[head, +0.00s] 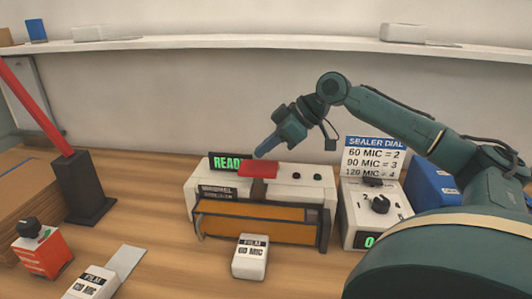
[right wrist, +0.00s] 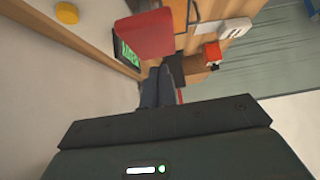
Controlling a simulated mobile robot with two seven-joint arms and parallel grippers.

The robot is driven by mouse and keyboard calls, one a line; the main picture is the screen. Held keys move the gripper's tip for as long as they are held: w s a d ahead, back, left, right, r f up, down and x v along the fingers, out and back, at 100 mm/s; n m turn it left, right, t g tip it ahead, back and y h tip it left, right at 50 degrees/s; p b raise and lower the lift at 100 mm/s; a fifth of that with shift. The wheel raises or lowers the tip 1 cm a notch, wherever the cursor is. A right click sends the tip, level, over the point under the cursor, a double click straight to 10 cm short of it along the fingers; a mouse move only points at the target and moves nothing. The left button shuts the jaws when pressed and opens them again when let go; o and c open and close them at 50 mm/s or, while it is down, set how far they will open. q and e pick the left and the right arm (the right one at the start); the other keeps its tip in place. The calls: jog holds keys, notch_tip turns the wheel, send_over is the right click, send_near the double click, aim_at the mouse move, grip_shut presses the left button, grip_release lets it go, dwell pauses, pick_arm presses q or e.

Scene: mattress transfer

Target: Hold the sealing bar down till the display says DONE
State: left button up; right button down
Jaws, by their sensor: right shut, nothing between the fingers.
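The white sealer (head: 318,188) stands on the table. Its red press pad (head: 258,170) sits on a dark stem above the orange-brown sealing bar (head: 255,210). The display (head: 217,161) shows green letters reading "READ", with its right end hidden behind my gripper. My right gripper (head: 263,153) is shut and empty, pointing down-left at the back edge of the red pad; I cannot tell if it touches. In the right wrist view the fingers (right wrist: 158,88) show below the red pad (right wrist: 146,36) and near the green display (right wrist: 126,52). My left gripper is not in view.
A dial box (head: 360,220) with a black knob stands right of the sealer, below a "SEALER DIAL" sign (head: 374,157). A white film block (head: 251,257) stands in front. Another film block (head: 92,283), a red box (head: 43,253) and a red lever (head: 35,108) on a black stand are left.

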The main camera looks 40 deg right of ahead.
aim_at(271, 168)
jog(key=shift+f, duration=1.2)
jog(key=shift+f, duration=0.1)
notch_tip(271, 168, down, 4)
jog(key=shift+r+b, duration=0.25)
jog(key=shift+b, duration=0.5)
jog(key=shift+s, duration=0.1)
jog(key=shift+s+a+f, duration=0.1)
jog(key=shift+f, duration=0.15)
jog(key=v, duration=1.3)
jog(key=shift+r, duration=0.5)
